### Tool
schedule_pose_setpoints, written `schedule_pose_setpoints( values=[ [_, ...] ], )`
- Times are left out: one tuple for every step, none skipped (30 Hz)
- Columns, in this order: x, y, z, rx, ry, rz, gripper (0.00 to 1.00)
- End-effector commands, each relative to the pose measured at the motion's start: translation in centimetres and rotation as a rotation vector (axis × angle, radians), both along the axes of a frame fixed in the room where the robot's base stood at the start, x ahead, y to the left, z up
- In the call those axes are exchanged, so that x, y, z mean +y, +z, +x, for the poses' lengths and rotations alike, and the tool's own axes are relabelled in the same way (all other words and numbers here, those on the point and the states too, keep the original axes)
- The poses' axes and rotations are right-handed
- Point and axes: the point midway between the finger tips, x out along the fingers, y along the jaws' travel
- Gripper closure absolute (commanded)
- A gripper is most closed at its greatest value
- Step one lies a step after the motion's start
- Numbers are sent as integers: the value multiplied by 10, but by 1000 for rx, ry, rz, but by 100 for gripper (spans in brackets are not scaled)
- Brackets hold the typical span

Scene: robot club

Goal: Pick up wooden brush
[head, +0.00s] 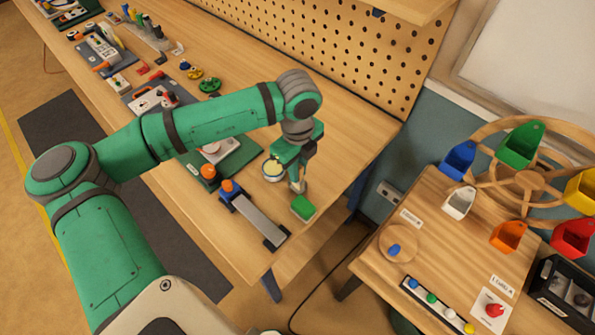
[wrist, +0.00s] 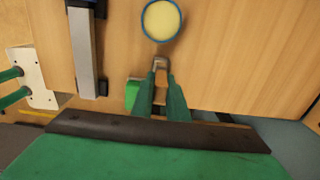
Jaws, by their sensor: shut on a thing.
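My gripper (head: 298,187) is low over the near right end of the long wooden workbench (head: 330,165). Its green fingers also show in the wrist view (wrist: 161,82), close together. They are shut on a small brownish piece (wrist: 162,62) at the fingertips, which looks like part of the wooden brush. Most of it is hidden, and I cannot tell whether it touches the bench. A green block (head: 303,207) is just beside the fingertips. It shows partly at the left of the fingers in the wrist view (wrist: 132,93).
A round tin with yellow contents (head: 272,169) stands close by my gripper. A grey metal bar on dark supports (head: 258,220) lies in front. Other kits crowd the bench's far left. A pegboard (head: 350,50) rises behind. A second table with coloured bins (head: 520,145) is at right.

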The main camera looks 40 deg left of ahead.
Motion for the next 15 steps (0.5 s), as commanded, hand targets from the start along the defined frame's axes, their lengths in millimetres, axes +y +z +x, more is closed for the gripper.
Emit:
schedule_pose_setpoints(
  values=[
    [0, 5, 0, -2, 0, 0, 100],
    [0, 9, 0, -2, -1, 1, 100],
    [0, 14, 1, -3, -1, 1, 100],
    [0, 19, 1, -3, -1, 0, 100],
    [0, 24, 1, -2, -1, 0, 100],
    [-1, 29, -5, -3, -1, 0, 100],
    [-1, 34, -10, -2, 0, 1, 100],
    [-3, 39, -14, -2, -1, 1, 100],
    [-4, 46, -20, -3, -1, 1, 100],
    [-5, 52, -25, -2, -1, 1, 100],
    [-6, 58, -29, -4, -1, 1, 100],
    [-8, 66, -36, -2, -2, 2, 100],
    [-9, 72, -41, -4, -1, 1, 100],
    [-10, 79, -46, -3, 0, 1, 100],
    [-12, 86, -54, -3, -1, 2, 100]
  ],
)
